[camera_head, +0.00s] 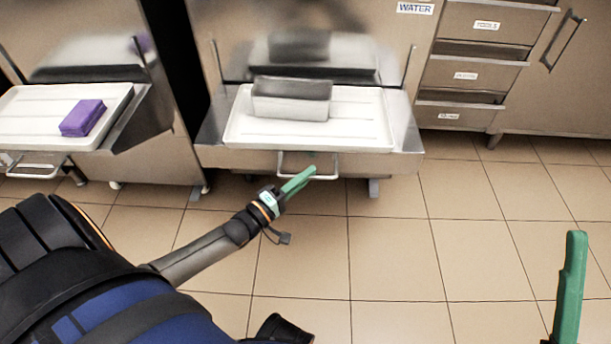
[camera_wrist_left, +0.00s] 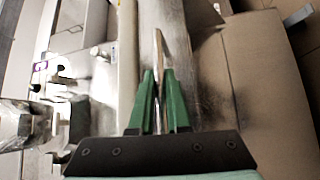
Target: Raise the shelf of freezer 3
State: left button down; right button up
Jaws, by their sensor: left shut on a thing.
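A metal fold-out shelf (camera_head: 408,135) stands out level from the front of the middle steel machine. No freezer number is legible on it. A U-shaped handle bar (camera_head: 334,167) hangs below its front edge. My left gripper (camera_head: 310,172) is shut on this handle, its green fingers reaching it from the front. In the left wrist view, the bar of the handle (camera_wrist_left: 158,45) runs between the two green fingers (camera_wrist_left: 160,78). My right gripper (camera_head: 572,260) shows only as a green finger at the lower right, away from the shelf; its opening cannot be told.
A white tray (camera_head: 350,136) with a grey, dark-topped block (camera_head: 290,105) sits on the shelf. To the left, another shelf carries a white tray (camera_head: 35,135) with a purple block (camera_head: 82,118). Steel drawers (camera_head: 470,75) stand at right. The tiled floor (camera_head: 400,250) in front is clear.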

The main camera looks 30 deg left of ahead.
pick_arm(q)
notch_tip(320, 180, up, 8)
jog(key=p, duration=0.7)
jog(key=shift+p, duration=0.35)
pick_arm(e)
notch_tip(320, 180, up, 8)
pick_arm(q)
jog(key=shift+r+p, duration=0.6)
notch_tip(320, 180, up, 2)
jog(key=shift+r+p, duration=0.1)
jog(key=shift+p, duration=0.9)
jog(key=shift+r+p, duration=0.55)
jog(key=shift+p, duration=0.1)
pick_arm(e)
jog(key=w+d+f+m+g+h, duration=0.1)
jog(key=f+h, duration=0.4)
jog(key=f, duration=0.5)
jog(key=w+d+f+m+g+h, duration=0.1)
jog(key=w+f+m+g+h, duration=0.3)
jog(key=f, duration=0.6)
jog(key=shift+w+d+f+m+h, duration=0.15)
jog(key=shift+w+d+m+h, duration=0.15)
jog(key=shift+w+m+h, duration=0.7)
jog(key=shift+s, duration=0.15)
pick_arm(q)
jog(key=c, duration=1.1)
grip_release()
jog(key=shift+r, duration=0.1)
jog(key=shift+o, duration=1.1)
